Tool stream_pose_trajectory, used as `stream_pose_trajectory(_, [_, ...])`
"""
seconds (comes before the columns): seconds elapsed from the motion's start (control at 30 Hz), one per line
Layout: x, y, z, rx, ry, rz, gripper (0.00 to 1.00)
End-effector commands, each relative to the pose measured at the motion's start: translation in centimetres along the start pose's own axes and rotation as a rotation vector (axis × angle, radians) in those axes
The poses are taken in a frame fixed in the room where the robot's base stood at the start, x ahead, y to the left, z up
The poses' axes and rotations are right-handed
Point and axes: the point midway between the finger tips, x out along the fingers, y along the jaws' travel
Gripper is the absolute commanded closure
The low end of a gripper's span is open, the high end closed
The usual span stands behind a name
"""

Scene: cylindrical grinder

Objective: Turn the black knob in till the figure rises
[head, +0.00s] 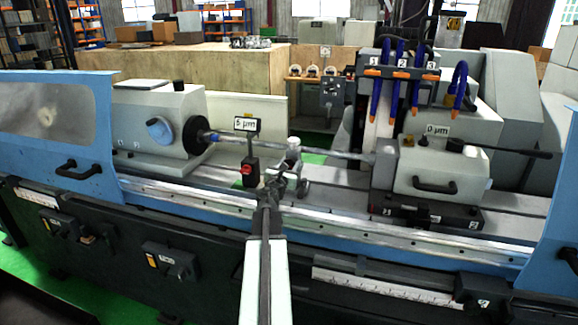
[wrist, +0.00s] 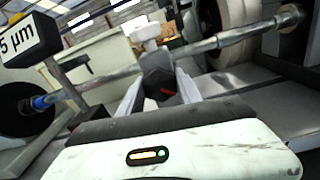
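The black knob (wrist: 160,84), with a red mark on its face, shows in the wrist view between the two grey fingers of my gripper (wrist: 161,80). The fingers stand apart, one on each side of it, with no clear gap visible; I cannot tell if they press on it. In the head view my gripper (head: 290,182) is in front of the workpiece bar, below a white-topped part (head: 293,146), and hides the knob. A sign on a post reads 5 µm (head: 246,125); it also shows in the wrist view (wrist: 22,40).
The long workpiece bar (head: 335,153) runs behind my gripper, from the left headstock (head: 160,118) to the right tailstock (head: 440,172). A dark block with a red button (head: 247,170) stands close left of my gripper. Blue coolant hoses (head: 397,75) hang at the upper right.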

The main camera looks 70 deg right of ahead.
Motion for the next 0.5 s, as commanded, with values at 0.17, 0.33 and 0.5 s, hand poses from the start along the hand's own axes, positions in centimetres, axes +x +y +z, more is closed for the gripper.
stream_pose_trajectory(0.17, [-0.11,0.02,-0.02,0.009,0.000,0.000,1.00])
stream_pose_trajectory(0.33, [-0.04,0.02,-0.01,0.062,0.000,0.000,0.99])
stream_pose_trajectory(0.5, [-0.01,0.03,0.00,0.166,0.000,0.000,0.99])
